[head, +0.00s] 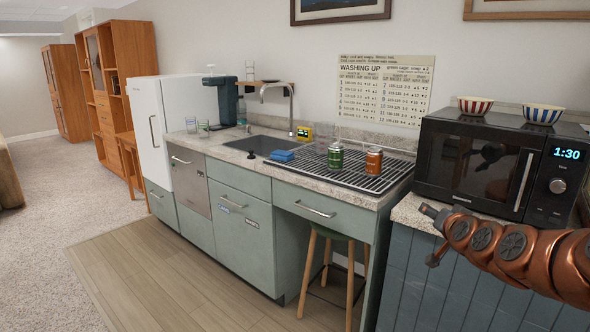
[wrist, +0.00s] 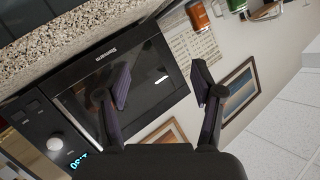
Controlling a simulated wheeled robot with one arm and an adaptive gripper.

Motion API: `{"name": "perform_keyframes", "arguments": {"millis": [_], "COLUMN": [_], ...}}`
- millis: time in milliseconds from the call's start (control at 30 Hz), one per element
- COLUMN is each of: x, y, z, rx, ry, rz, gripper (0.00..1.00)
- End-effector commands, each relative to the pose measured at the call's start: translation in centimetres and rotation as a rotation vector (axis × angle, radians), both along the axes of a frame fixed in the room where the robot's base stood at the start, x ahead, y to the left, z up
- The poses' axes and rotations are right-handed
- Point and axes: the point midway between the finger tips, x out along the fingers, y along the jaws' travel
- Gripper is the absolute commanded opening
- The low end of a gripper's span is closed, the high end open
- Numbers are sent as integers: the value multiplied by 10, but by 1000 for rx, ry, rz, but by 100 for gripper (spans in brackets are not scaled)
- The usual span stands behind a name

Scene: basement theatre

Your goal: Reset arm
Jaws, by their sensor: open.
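My copper-coloured arm reaches in from the right edge of the head view, in front of the microwave (head: 470,165). My gripper (head: 432,236) is at its dark left end, near the front edge of the speckled counter (head: 415,213). In the wrist view my gripper (wrist: 162,78) has its two dark fingers spread wide apart with nothing between them. The microwave front (wrist: 90,95) shows tilted behind the fingers there. The gripper appears apart from the microwave, but the exact gap is hard to tell.
A green can (head: 335,156) and an orange can (head: 373,160) stand on the drainer rack (head: 318,172). Two striped bowls (head: 475,105) (head: 543,114) sit on the microwave. A stool (head: 327,260) stands under the counter.

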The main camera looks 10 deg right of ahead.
Motion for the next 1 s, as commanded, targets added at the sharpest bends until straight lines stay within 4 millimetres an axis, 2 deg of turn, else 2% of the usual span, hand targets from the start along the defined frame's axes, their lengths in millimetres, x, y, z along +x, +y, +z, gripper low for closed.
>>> {"name": "perform_keyframes", "arguments": {"millis": [33,100,267,300,367,500,567,600,700,833,1000], "x": [2,-1,-27,-39,-59,-119,-150,-172,-226,-287,-346], "y": [31,72,162,182,210,264,282,292,309,318,321], "z": [-6,-18,-52,-60,-73,-101,-113,-120,-132,-141,-145], "rx": [3,8,11,10,5,-10,-17,-21,-33,-41,-41], "ry": [52,133,345,402,491,708,810,878,1040,1210,1376], "rz": [62,145,324,365,424,543,585,610,657,686,698], "gripper": [67,67,67,67,67,67,67,67,67,67,67]}}
